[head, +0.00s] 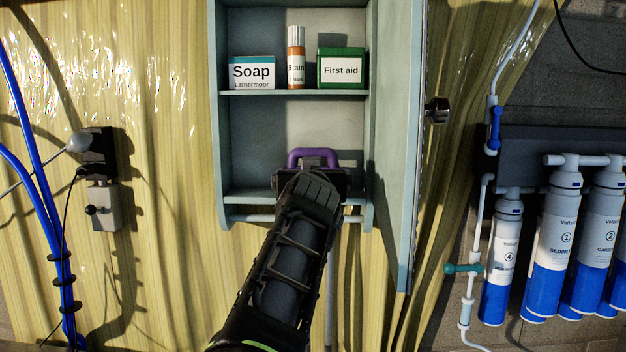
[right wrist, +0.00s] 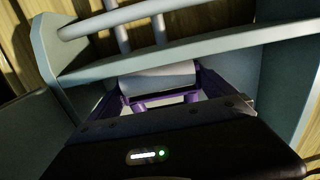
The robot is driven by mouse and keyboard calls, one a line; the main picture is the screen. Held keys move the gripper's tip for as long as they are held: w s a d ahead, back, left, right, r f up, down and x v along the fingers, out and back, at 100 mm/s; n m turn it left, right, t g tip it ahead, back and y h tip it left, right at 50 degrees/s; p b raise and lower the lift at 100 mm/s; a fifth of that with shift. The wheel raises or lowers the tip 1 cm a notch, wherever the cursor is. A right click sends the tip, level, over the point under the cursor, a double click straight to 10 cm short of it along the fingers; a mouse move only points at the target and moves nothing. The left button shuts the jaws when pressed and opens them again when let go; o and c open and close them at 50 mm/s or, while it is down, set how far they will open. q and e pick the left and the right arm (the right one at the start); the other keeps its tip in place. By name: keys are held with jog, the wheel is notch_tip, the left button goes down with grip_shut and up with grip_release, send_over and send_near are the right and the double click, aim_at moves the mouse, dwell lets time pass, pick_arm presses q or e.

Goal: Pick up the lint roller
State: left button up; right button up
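My right gripper (head: 312,172) reaches into the lower compartment of the wall cabinet (head: 218,130). A purple arch (head: 313,153) shows just beyond it in the head view. In the right wrist view, a pale rounded piece (right wrist: 158,78), perhaps the lint roller's roll, lies between two purple side pieces in front of my gripper (right wrist: 160,98). I cannot tell whether the purple parts belong to the lint roller or to my fingers. The sides of the pale piece look close to the purple pieces; contact is unclear. My left gripper is not in view.
The shelf above holds a soap box (head: 252,73), an orange bottle (head: 296,65) and a green first aid box (head: 341,68). A rail (head: 252,217) runs under the cabinet. The open cabinet door (head: 398,150) stands at right. Water filters (head: 556,240) are farther right.

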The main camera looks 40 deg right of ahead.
jog(key=c, duration=0.6)
jog(key=shift+r, duration=0.2)
jog(key=shift+a+r, duration=0.2)
jog(key=shift+r, duration=0.3)
jog(key=r, duration=0.5)
jog(key=shift+s+a+r, duration=0.1)
jog(key=shift+a+r, duration=0.1)
jog(key=shift+r, duration=0.2)
jog(key=s+a+b, duration=0.1)
jog(key=s+a, duration=0.1)
jog(key=a, duration=0.3)
jog(key=s+a+b, duration=0.1)
jog(key=s+a, duration=0.2)
jog(key=a, duration=0.3)
jog(key=s+a+b, duration=0.1)
jog(key=s+a, duration=0.2)
jog(key=a, duration=0.3)
jog(key=shift+a, duration=0.25)
jog(key=shift+f, duration=0.1)
